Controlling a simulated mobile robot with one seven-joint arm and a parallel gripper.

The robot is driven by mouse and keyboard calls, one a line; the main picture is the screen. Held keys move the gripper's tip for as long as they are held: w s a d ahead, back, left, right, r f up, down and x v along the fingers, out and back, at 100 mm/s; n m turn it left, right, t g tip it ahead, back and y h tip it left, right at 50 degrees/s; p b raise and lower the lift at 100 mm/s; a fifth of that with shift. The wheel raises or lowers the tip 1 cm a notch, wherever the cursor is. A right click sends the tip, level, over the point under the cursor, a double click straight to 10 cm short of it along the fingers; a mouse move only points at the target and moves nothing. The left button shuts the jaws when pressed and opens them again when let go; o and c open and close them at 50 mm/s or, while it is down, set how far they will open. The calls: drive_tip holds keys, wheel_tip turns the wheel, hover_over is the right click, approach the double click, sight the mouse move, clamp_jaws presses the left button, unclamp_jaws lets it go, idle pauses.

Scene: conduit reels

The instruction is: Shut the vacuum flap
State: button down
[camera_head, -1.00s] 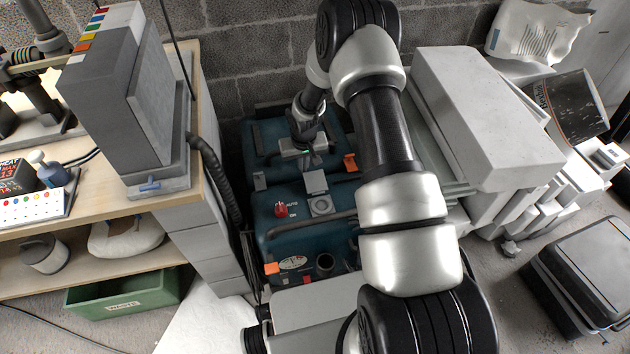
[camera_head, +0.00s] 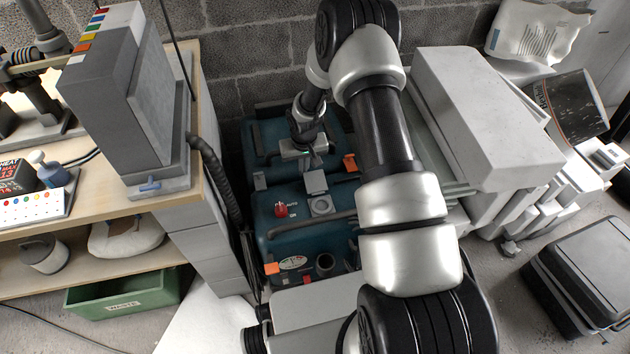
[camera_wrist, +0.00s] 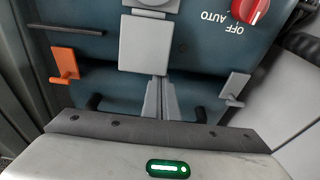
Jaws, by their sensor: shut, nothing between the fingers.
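The teal vacuum (camera_head: 270,215) stands on the floor by the wall. Its small square grey flap (camera_head: 316,182) stands open beside a round grey port (camera_head: 321,206), which shows uncovered. In the wrist view the flap (camera_wrist: 147,44) is a plain plate, with part of the port (camera_wrist: 155,3) at the top edge. My gripper (camera_wrist: 160,82) is shut and empty, its fingertips at the flap's lower edge in that view; I cannot tell whether they touch. In the head view my gripper (camera_head: 312,160) is on the flap's far side, its fingertips hard to make out.
A red knob (camera_head: 281,210) marked AUTO and OFF sits left of the port. A wooden bench (camera_head: 115,205) with a hose is on the left. White blocks (camera_head: 490,120) stand on the right.

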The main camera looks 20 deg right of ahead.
sight(306, 179)
drive_tip(key=shift+s+f, duration=0.15)
drive_tip(key=shift+s, duration=0.8)
drive_tip(key=shift+s+f, duration=0.1)
drive_tip(key=shift+s, duration=0.85)
drive_tip(key=shift+s+a+p, duration=0.15)
drive_tip(key=shift+s+p, duration=0.05)
drive_tip(key=shift+s, duration=1.9)
drive_tip(key=shift+s+a+p, duration=0.1)
drive_tip(key=shift+s+p, duration=0.05)
drive_tip(key=shift+s, duration=1.95)
drive_tip(key=shift+w+d+r+p, duration=0.15)
drive_tip(key=shift+r+p, duration=0.15)
drive_tip(key=shift+r, duration=0.1)
drive_tip(key=shift+w+d+r+p, duration=0.1)
drive_tip(key=shift+d+r+p, duration=0.05)
drive_tip(key=shift+r+p, duration=0.2)
drive_tip(key=shift+r, duration=0.55)
wheel_tip(306, 179, up, 7)
drive_tip(key=w+p, duration=0.2)
drive_tip(key=p, duration=0.2)
drive_tip(key=shift+p, duration=0.3)
drive_tip(key=shift+w, duration=0.1)
